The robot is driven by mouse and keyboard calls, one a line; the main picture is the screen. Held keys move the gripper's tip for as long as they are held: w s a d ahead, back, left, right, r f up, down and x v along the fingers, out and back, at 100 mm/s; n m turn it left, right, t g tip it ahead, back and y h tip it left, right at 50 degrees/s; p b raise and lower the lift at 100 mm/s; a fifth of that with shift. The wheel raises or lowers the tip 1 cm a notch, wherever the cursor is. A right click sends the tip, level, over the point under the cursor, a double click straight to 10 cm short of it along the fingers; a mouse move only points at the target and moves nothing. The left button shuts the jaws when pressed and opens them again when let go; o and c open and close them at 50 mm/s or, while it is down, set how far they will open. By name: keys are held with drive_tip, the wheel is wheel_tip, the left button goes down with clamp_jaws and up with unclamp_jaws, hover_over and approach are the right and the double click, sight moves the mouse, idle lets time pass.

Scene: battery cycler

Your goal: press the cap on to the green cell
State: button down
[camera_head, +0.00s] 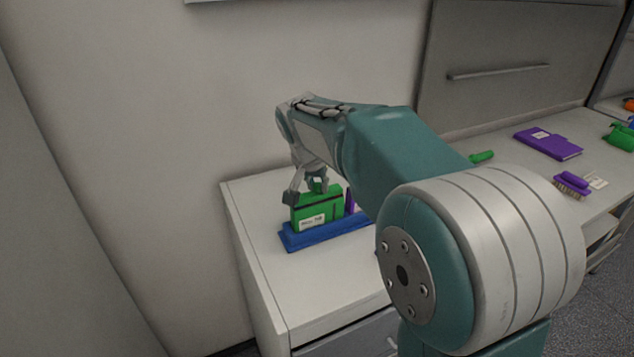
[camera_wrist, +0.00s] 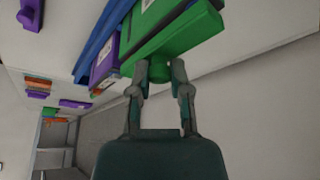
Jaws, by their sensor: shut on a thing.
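The green cell (camera_head: 308,217) with a white label stands upright in a blue tray (camera_head: 296,240) on the white counter. It also shows in the wrist view (camera_wrist: 185,35). My gripper (camera_head: 305,192) is at the top of the green cell. In the wrist view my gripper (camera_wrist: 166,70) has its fingertips close together at the cell's edge, around a small green piece that looks like the cap (camera_wrist: 168,64).
A purple cell (camera_head: 350,200) stands beside the green one in the tray, partly behind my arm. A purple book (camera_head: 548,144), a purple brush (camera_head: 571,184) and a green item (camera_head: 481,157) lie farther right. A wall is close behind the counter.

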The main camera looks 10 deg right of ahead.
drive_tip(key=shift+f, duration=0.1)
idle(0.3)
drive_tip(key=shift+c, duration=2.4)
unclamp_jaws()
drive_tip(key=o, duration=0.5)
drive_tip(key=shift+c, duration=0.2)
drive_tip(key=shift+r, duration=3.5)
clamp_jaws()
